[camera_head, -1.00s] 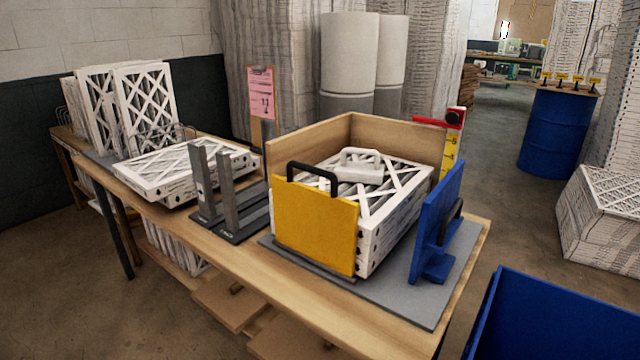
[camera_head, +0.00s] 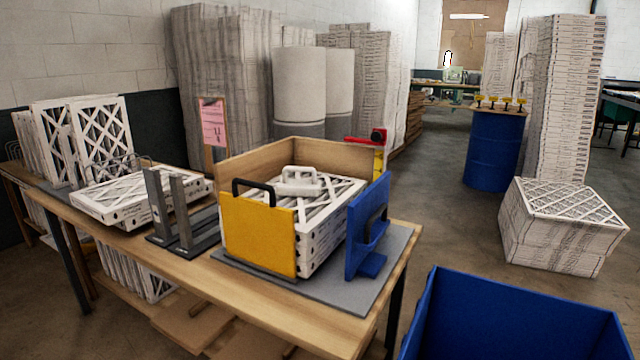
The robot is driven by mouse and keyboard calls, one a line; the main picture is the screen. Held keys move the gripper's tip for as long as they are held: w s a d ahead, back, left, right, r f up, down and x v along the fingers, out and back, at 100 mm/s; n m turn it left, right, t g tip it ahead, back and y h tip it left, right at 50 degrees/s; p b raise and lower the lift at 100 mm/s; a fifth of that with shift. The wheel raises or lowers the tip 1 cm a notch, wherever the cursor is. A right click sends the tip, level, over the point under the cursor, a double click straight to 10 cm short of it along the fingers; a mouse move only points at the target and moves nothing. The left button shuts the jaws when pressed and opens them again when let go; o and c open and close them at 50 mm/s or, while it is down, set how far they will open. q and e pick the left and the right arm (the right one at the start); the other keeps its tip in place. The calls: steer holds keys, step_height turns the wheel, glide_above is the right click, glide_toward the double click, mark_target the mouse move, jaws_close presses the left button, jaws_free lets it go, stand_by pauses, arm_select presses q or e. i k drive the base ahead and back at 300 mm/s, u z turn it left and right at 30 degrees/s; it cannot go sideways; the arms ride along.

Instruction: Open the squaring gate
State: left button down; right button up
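A wooden squaring box (camera_head: 245,157) stands on a grey base plate (camera_head: 385,270) at the right end of the workbench. A yellow panel (camera_head: 258,235) with a black handle (camera_head: 262,183) stands upright across its front side. A blue panel (camera_head: 362,225) with a black handle stands upright at its right side. I cannot tell from its look which panel is the squaring gate. White boxed filters (camera_head: 330,205) are stacked between the panels, with a white handled block (camera_head: 299,181) on top. Neither of my grippers is in view.
The workbench (camera_head: 170,275) also holds two dark uprights (camera_head: 168,205), a flat filter (camera_head: 120,197) and standing filters (camera_head: 97,138). A blue bin (camera_head: 510,315) is in the right foreground. A blue drum (camera_head: 495,150) and filter stack (camera_head: 562,225) stand behind open floor.

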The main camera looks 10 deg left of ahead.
mark_target(260, 235)
steer(key=z, duration=0.05)
steer(key=i, duration=0.55)
steer(key=u, duration=0.8)
